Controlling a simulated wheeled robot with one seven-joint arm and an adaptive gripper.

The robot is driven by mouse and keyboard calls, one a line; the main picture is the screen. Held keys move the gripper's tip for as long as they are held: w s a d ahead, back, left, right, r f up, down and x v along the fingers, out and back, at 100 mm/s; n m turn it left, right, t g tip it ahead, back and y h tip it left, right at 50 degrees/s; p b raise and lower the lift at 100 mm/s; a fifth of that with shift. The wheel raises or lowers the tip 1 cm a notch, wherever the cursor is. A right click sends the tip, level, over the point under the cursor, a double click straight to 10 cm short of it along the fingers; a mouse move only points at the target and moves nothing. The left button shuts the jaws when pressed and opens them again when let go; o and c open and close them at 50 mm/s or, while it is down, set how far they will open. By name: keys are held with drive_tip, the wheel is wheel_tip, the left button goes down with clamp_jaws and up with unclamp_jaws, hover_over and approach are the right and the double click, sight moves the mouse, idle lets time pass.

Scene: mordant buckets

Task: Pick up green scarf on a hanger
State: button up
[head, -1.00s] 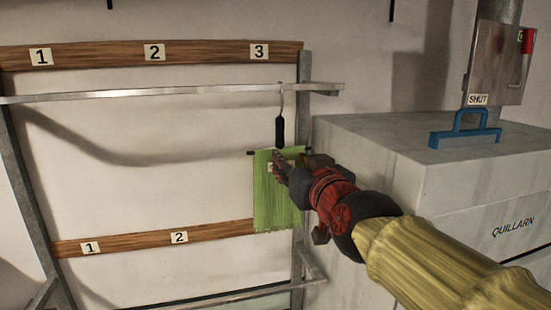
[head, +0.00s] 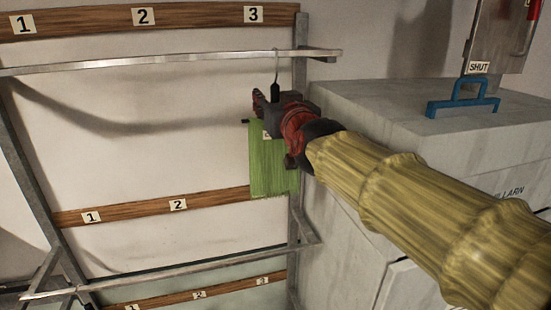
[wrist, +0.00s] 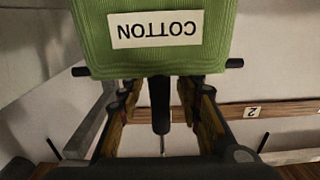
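The green scarf (head: 270,165) hangs from a hanger (head: 275,90) with a thin wire hook and a black stem. The hook is over the upper metal rail (head: 180,59), near its right end. In the wrist view the scarf (wrist: 215,40) bears an upside-down COTTON label, and the black stem (wrist: 160,100) is between the two fingers. My gripper (head: 262,102) is at the stem, just above the scarf, and partly hides it. In the wrist view my gripper (wrist: 164,93) is open, with visible gaps between the stem and both fingers.
A grey block-like cabinet (head: 365,160) stands close on the right, with a blue handle (head: 463,105) on top and a SHUT plate (head: 478,68) behind. Numbered wooden boards (head: 90,21) run along the rack. A lower rail (head: 170,268) crosses below. The rack's left part is empty.

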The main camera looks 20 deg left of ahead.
drive_tip(key=shift+w+a+r, duration=0.1)
drive_tip(key=shift+w+a, duration=0.15)
drive_tip(key=shift+w, duration=0.15)
drive_tip(key=shift+c, duration=1.7)
drive_tip(key=c, duration=0.5)
clamp_jaws()
